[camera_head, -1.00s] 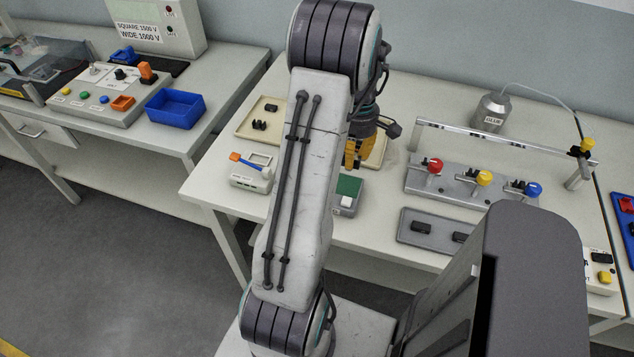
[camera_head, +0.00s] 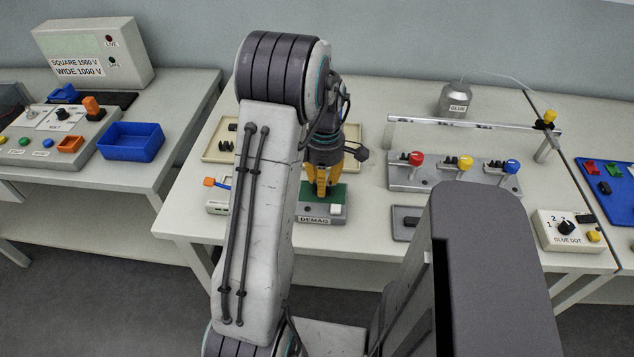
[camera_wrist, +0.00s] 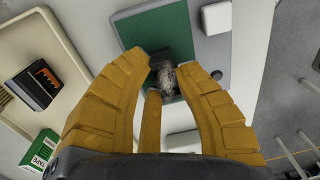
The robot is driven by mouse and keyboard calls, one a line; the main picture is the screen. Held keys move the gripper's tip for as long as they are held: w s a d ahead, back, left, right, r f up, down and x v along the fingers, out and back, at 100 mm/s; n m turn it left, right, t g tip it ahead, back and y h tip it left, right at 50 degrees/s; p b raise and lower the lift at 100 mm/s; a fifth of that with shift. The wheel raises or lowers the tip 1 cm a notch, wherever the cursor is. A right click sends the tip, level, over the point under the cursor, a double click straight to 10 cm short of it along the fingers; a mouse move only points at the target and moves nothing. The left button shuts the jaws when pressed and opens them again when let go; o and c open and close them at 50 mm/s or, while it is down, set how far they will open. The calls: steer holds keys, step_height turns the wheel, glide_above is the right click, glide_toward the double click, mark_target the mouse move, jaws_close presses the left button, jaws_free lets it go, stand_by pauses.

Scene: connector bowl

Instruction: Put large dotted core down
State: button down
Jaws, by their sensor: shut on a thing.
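The large dotted core (camera_wrist: 163,75) is a dark block with a pale speckled face in the wrist view. My gripper (camera_wrist: 166,62) is shut on it, with a yellow finger on each side. They are over the green pad of a grey box labelled DEMAG (camera_head: 314,220), which has a white button at one corner. In the head view my gripper (camera_head: 320,190) points down at the pad's left part, and the core is hidden behind the fingers. I cannot tell whether the core touches the pad.
A beige tray (camera_head: 217,155) with dark pieces lies behind on the left; another tray is partly behind my gripper. A small white device with an orange-tipped lever (camera_head: 217,183) stands left of the box. A grey fixture with red, yellow and blue knobs (camera_head: 440,180) stands to the right.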

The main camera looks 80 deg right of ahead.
steer(key=shift+s+f, duration=0.1)
steer(key=shift+f, duration=0.1)
steer(key=c, duration=1)
jaws_free()
steer(key=shift+c, duration=0.2)
